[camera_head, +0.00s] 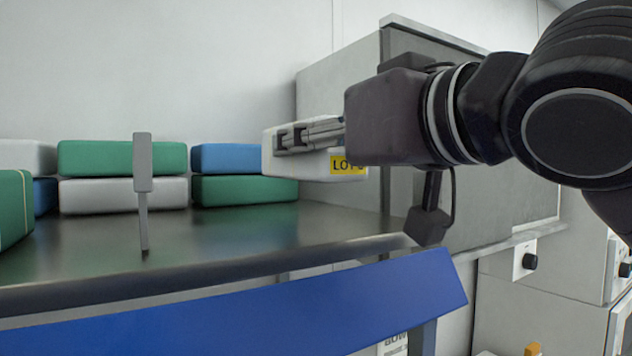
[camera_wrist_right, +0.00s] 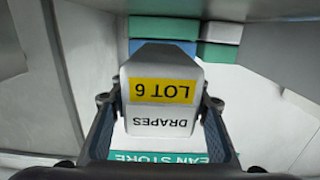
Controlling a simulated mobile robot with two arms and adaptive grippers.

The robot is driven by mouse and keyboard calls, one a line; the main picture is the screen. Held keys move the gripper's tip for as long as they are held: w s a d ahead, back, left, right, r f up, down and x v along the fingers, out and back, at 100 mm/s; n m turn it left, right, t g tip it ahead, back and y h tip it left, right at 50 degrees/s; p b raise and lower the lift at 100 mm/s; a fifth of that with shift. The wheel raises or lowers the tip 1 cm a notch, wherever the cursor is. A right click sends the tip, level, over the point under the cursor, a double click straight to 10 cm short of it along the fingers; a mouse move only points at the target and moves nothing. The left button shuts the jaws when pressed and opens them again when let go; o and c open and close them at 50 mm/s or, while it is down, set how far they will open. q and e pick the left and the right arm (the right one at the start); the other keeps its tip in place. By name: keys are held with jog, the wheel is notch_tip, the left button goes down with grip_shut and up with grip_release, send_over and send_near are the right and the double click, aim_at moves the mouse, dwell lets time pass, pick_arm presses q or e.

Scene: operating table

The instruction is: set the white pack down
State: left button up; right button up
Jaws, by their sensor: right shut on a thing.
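The white pack (camera_head: 288,168) is in my right gripper (camera_head: 311,136), near the right end of the dark shelf (camera_head: 240,228). In the right wrist view the pack (camera_wrist_right: 160,66) has a yellow LOT 6 label and the word DRAPES, upside down in the picture. The right gripper's fingers (camera_wrist_right: 160,106) are closed on its two sides. In the head view the pack overlaps the right ends of a blue and a green pack; whether it touches them I cannot tell. My left gripper is not in view.
A blue pack (camera_head: 226,158) lies on a green pack (camera_head: 243,190). Left of them, another green pack (camera_head: 122,158) lies on a white one (camera_head: 124,194). A thin grey upright (camera_head: 142,165) stands at the front. A grey cabinet (camera_head: 345,80) stands behind my gripper.

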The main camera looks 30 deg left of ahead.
aim_at(315, 223)
jog(key=shift+w+a+f, duration=0.15)
jog(key=shift+f, duration=0.45)
notch_tip(315, 223, down, 3)
jog(key=shift+p, duration=0.4)
jog(key=shift+f, duration=0.25)
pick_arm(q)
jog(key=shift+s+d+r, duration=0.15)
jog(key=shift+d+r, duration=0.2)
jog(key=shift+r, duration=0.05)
pick_arm(e)
jog(key=shift+f, duration=0.1)
jog(key=shift+f, duration=0.15)
jog(key=o, duration=1.4)
jog(key=shift+c, duration=0.2)
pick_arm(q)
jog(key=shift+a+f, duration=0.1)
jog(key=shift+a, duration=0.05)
